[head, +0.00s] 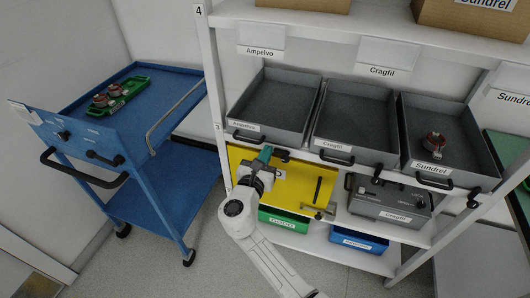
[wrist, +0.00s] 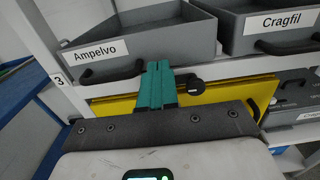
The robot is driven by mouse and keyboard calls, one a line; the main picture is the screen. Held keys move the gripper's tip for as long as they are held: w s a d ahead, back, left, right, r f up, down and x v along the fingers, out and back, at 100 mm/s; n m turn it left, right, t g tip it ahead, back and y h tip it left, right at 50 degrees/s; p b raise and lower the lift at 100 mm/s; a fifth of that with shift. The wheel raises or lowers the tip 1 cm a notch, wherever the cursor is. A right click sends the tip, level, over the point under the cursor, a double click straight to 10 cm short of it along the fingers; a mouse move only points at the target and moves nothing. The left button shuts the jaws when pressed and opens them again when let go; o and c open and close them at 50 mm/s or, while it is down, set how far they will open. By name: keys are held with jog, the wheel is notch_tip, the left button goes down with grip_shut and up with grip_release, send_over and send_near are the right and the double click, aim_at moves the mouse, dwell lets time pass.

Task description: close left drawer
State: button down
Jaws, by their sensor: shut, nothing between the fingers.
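The left drawer is a grey open-topped drawer labelled Ampelvo (head: 270,103), on the shelf at the left of a row of three. Its empty inside shows, and a dark handle (head: 246,137) is on its front. In the wrist view its front (wrist: 150,42) is above and beyond my fingers. My gripper (head: 265,152) is just below the drawer front, in front of a yellow panel. Its teal fingers (wrist: 157,66) are together and empty, close to the right end of the handle (wrist: 112,76). I cannot tell whether they touch the drawer.
The Cragfil drawer (head: 355,112) and Sundrel drawer (head: 440,115) stand to the right; the latter holds a reddish round part (head: 434,142). A yellow panel (head: 290,188), a grey Cragfil box (head: 385,203) and bins are below. A blue cart (head: 165,90) stands left, with floor between.

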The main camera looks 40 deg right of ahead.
jog(key=v, duration=0.8)
jog(key=shift+s+a+f, duration=0.2)
jog(key=shift+a, duration=0.15)
jog(key=shift+d, duration=0.1)
jog(key=s+d+f+m+g+y, duration=0.3)
jog(key=s+d+f+m+g, duration=0.15)
jog(key=s+m, duration=0.4)
jog(key=s+d+f+m+g+y, duration=0.25)
jog(key=s+d+f+m, duration=0.35)
jog(key=s, duration=0.3)
jog(key=s+a+m+g+y, duration=0.1)
jog(key=s+a+m+y, duration=0.3)
jog(key=s+m, duration=0.1)
jog(key=s+a+f+m+g+y, duration=0.1)
jog(key=s+a+m+y, duration=0.3)
jog(key=s, duration=0.4)
jog(key=shift+s+a+f+m+g+y, duration=0.3)
jog(key=shift+m+y, duration=0.15)
jog(key=shift+m, duration=0.6)
